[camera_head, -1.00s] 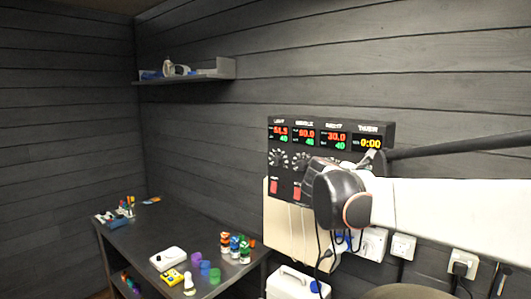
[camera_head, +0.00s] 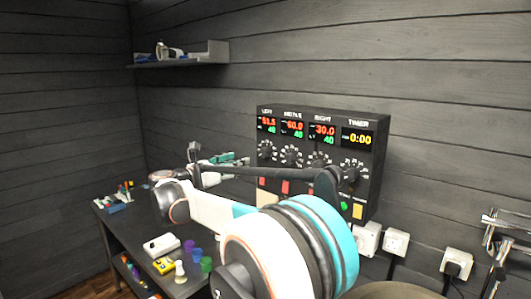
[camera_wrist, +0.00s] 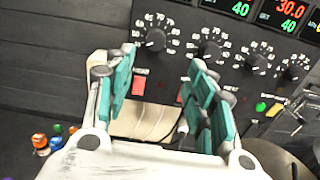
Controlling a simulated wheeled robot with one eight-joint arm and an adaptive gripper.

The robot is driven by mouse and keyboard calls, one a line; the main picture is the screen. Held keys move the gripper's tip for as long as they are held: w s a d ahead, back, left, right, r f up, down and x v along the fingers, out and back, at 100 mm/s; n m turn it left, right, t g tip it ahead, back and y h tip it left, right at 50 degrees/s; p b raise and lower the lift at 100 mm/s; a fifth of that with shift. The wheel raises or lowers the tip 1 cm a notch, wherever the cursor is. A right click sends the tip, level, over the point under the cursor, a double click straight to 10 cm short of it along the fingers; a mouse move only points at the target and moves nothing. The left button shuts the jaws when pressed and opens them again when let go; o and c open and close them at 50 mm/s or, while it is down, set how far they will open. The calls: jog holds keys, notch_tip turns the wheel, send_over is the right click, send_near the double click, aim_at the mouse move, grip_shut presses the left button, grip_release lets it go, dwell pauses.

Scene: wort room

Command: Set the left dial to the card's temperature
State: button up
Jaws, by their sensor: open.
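The control panel (camera_head: 375,135) is a black box on the wall with red and green readouts. Its left dial (camera_head: 266,149) is a black knob with a white scale, below a display reading about 51.5 over 40. The left dial also shows in the wrist view (camera_wrist: 155,40), beyond my fingers and toward the upper left. My gripper (camera_head: 240,159) is open and empty, its teal-padded fingers just left of the panel in the head view. In the wrist view the spread fingers (camera_wrist: 162,62) do not touch the left dial. I cannot make out a temperature card.
The middle dial (camera_head: 291,155), right dial (camera_head: 319,160) and timer dial (camera_head: 352,172) sit close beside the left one. Red switches (camera_head: 285,187) are below. A dark table (camera_head: 125,232) with small coloured containers stands at left. A wall shelf (camera_head: 190,62) is above it.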

aim_at(262, 153)
jog(key=x, duration=0.6)
jog(key=p+x, duration=0.1)
jog(key=x, duration=0.6)
jog(key=shift+w+a, duration=0.25)
jog(key=shift+w, duration=0.05)
jog(key=c, duration=1.1)
